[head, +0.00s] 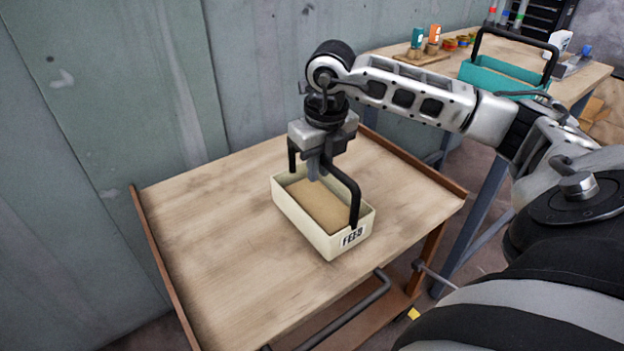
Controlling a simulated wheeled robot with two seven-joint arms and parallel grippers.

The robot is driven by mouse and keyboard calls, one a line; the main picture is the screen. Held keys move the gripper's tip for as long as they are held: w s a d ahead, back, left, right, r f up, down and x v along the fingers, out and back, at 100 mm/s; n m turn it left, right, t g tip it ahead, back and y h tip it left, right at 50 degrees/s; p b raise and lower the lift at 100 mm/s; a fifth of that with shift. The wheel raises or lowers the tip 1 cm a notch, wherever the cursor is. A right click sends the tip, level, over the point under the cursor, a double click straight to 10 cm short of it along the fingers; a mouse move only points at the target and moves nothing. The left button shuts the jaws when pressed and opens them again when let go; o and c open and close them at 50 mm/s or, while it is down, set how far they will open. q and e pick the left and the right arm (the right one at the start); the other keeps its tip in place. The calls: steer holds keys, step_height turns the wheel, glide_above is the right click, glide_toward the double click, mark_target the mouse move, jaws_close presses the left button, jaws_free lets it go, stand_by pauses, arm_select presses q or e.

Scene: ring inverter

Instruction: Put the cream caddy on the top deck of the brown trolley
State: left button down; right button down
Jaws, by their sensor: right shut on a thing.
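The cream caddy (293,208) is an open box with a dark handle arching over it and a black-on-white label on its near end. It is over the wooden top deck (215,265) of the brown trolley, right of the deck's middle. It looks upright and level; I cannot tell for certain whether its base touches the deck. My right gripper (318,170) comes down from above and is shut on the caddy's handle. The gripper hides the middle of the handle. My left gripper is not in view.
A workbench (584,77) stands at the back right with a teal caddy (495,76), small bottles and other items. A grey wall (90,120) runs behind the trolley. The trolley has raised brown side edges and a dark push handle (350,318) in front. The deck's left part is clear.

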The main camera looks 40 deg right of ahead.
mark_target(311, 199)
steer(key=shift+w+a+f, duration=0.3)
steer(key=shift+w+f, duration=0.15)
steer(key=shift+f, duration=0.05)
steer(key=shift+w+a+f, duration=0.1)
steer(key=shift+w+f, duration=0.05)
steer(key=shift+f, duration=1.55)
steer(key=c, duration=1.8)
jaws_free()
steer(key=shift+f, duration=0.25)
steer(key=o, duration=0.4)
steer(key=shift+r, duration=0.1)
